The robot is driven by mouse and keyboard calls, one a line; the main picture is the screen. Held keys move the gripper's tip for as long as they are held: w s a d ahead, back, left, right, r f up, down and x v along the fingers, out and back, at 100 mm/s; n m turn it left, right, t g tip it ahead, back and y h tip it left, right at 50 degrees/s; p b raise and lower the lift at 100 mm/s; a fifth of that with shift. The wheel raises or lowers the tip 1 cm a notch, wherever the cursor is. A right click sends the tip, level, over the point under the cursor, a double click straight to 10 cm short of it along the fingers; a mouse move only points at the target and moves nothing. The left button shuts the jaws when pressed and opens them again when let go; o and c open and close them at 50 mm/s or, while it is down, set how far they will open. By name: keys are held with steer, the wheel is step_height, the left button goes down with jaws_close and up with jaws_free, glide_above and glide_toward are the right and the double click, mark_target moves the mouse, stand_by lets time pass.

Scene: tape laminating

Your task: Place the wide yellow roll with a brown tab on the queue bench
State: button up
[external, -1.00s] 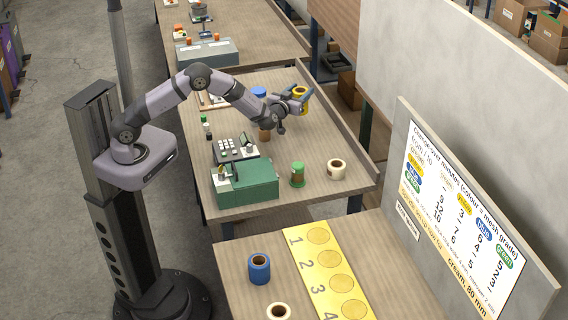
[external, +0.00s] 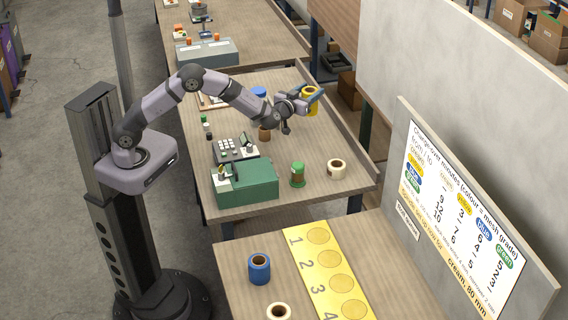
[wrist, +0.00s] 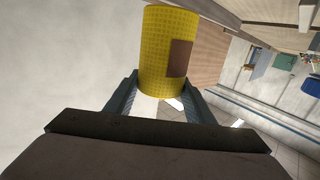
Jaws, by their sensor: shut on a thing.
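The yellow roll (external: 310,101) is held in my gripper (external: 304,104) above the far right side of the middle bench. In the wrist view the roll (wrist: 163,55) is wide, with a brown tab (wrist: 180,58) on its side, between my two fingers (wrist: 162,98). My gripper is shut on it. The near bench (external: 235,300) carries a yellow strip (external: 318,262) with numbered round spots, and no roll stands on the visible spots. I cannot tell from any label which bench is the queue bench.
A blue roll (external: 259,268) and a cream roll (external: 278,312) stand left of the strip. A green roll (external: 298,174), another cream roll (external: 337,169) and a green machine (external: 247,184) are on the middle bench. A sign board (external: 455,215) stands along the near bench's right side.

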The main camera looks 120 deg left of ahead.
steer(key=w+d+f+m+t+h+b, duration=0.1)
steer(key=w+d+m+t+b, duration=0.15)
steer(key=w+d, duration=0.75)
steer(key=w+d+m+t+h+b, duration=0.15)
steer(key=w+d+t, duration=0.35)
steer(key=d, duration=0.8)
steer(key=w+d+f+m+t+h+b, duration=0.1)
steer(key=w+d+m+t+h+b, duration=0.15)
steer(key=w+d, duration=0.8)
steer(key=s+d+f+m+t+h+b, duration=0.15)
steer(key=d+m+t+h+b, duration=0.5)
steer(key=d, duration=3.45)
steer(key=shift+w+f+m+g+h+p, duration=0.1)
steer(key=shift+f+m+g+h+p, duration=0.3)
steer(key=shift+f, duration=1.3)
steer(key=shift+s+f+m+t+h+p, duration=0.15)
steer(key=shift+f+h, duration=0.4)
steer(key=shift+f, duration=1.15)
steer(key=shift+w+f+m+g+h+p, duration=0.15)
steer(key=shift+f+m+g+h+p, duration=0.3)
steer(key=shift+f, duration=1.25)
steer(key=shift+f, duration=0.2)
steer(key=o, duration=1.1)
